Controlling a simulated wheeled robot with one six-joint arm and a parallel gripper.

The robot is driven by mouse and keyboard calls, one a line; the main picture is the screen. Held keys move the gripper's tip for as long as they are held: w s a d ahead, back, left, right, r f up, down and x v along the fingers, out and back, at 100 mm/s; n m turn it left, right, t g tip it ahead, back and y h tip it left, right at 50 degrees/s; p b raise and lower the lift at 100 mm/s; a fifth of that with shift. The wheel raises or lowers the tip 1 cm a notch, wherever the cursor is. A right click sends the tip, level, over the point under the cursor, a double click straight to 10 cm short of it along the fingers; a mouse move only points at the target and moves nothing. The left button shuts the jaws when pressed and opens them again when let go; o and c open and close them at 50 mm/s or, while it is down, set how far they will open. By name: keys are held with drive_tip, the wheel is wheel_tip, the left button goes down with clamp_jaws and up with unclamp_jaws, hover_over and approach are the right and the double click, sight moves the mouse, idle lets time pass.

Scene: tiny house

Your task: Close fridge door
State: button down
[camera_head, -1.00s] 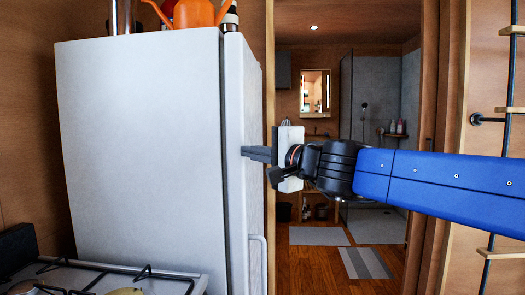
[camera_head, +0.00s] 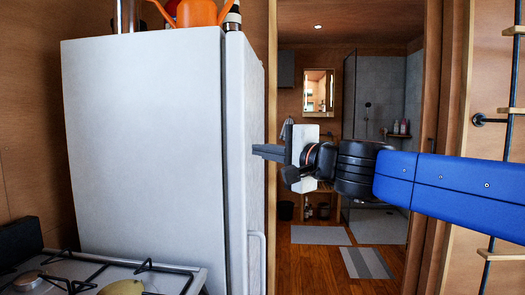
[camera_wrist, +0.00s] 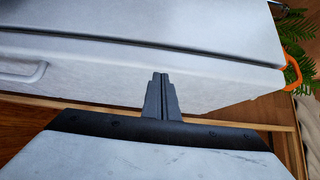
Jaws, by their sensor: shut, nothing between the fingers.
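The white fridge (camera_head: 145,150) stands at the left in the head view. Its door (camera_head: 240,190) lies flat along the body's right side, with only a thin dark seam between them. The seam also shows in the wrist view, running along the fridge door (camera_wrist: 110,65). The door handle (camera_head: 263,262) is low on the door's outer face; it also shows at the left in the wrist view (camera_wrist: 25,76). My gripper (camera_head: 256,152) is shut and empty, its fingertips pointing at the door's outer face above the handle. I cannot tell whether they touch it.
An orange watering can (camera_head: 197,12) and other items stand on top of the fridge. A stove (camera_head: 150,272) is at the lower left. An open doorway to a bathroom lies behind my arm, with mats (camera_head: 318,236) on the wooden floor. A ladder (camera_head: 508,150) is at the right.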

drive_tip(key=shift+s+a, duration=1.75)
drive_tip(key=shift+s, duration=1.65)
drive_tip(key=s+d+f+n+g+h, duration=0.2)
drive_tip(key=s+d+f+n+g, duration=0.3)
drive_tip(key=f, duration=0.6)
drive_tip(key=s+d+f+n+h, duration=0.2)
drive_tip(key=d+f, duration=0.6)
drive_tip(key=f, duration=0.3)
drive_tip(key=s+d+f+n+g+h, duration=0.35)
drive_tip(key=d+f, duration=0.25)
drive_tip(key=f, duration=0.5)
drive_tip(key=s+d+f+g+h, duration=0.1)
drive_tip(key=s+d+f+h, duration=0.2)
drive_tip(key=s+d+f, duration=0.3)
drive_tip(key=d+f, duration=0.1)
drive_tip(key=d, duration=0.2)
drive_tip(key=shift+s+d, duration=0.25)
drive_tip(key=shift+s, duration=0.1)
drive_tip(key=shift+n+g, duration=0.25)
